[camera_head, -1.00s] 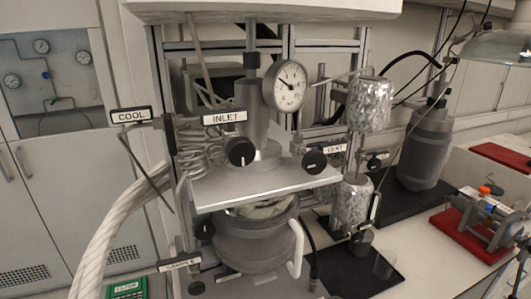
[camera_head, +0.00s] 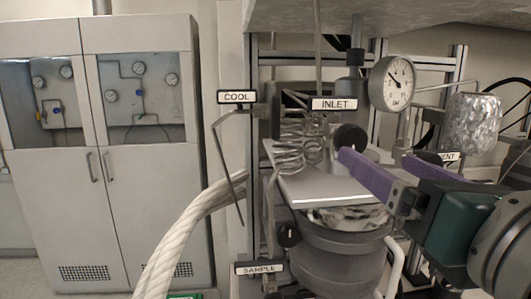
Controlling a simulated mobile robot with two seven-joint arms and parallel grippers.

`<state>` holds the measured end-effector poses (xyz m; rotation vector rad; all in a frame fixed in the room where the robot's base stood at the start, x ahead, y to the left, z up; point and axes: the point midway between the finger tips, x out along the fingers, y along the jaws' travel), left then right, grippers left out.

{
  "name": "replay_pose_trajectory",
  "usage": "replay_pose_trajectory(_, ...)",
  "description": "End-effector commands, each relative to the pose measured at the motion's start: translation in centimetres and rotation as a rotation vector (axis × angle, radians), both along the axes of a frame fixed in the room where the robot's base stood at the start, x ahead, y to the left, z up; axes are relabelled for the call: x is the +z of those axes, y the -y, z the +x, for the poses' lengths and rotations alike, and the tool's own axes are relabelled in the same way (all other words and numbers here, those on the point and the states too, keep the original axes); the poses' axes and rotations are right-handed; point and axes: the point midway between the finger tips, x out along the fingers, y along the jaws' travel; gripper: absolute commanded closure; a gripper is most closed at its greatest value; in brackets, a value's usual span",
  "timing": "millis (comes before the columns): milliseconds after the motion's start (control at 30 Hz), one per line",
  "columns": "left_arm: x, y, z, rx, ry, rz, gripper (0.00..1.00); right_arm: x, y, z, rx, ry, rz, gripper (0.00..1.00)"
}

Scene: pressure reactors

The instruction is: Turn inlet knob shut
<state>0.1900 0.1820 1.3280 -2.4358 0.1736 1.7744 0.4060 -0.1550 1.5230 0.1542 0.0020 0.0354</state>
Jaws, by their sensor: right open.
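The inlet knob (camera_head: 349,137) is a round black knob just below the white INLET label (camera_head: 334,104), above the reactor's metal plate (camera_head: 322,187). My right gripper (camera_head: 377,158) comes in from the right, with two purple fingers spread apart and nothing between them. The tip of its left finger overlaps the lower right edge of the inlet knob in the picture; I cannot tell whether they touch. The gripper partly hides the VENT label (camera_head: 449,157) and covers the area of the vent knob. My left gripper is not in view.
A pressure gauge (camera_head: 397,83) stands above the gripper, and a foil-wrapped cylinder (camera_head: 474,122) stands to the right. Coiled tubing (camera_head: 302,140) and the COOL label (camera_head: 237,96) are left of the knob. The dark reactor vessel (camera_head: 335,255) sits below the plate.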

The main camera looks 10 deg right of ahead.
Motion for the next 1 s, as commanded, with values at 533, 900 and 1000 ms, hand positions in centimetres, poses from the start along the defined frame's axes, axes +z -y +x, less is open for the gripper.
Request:
replay_pose_trajectory(533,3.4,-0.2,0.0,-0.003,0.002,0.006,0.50,0.4,-0.3,8.0,-0.002,0.001,0.000,0.16)
replay_pose_trajectory(900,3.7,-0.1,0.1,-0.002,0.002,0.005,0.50,0.1,-0.3,9.6,-0.002,-0.001,0.003,0.16)
replay_pose_trajectory(1000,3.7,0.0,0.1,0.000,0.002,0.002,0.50,0.1,-0.3,9.6,-0.002,-0.001,0.003,0.16)
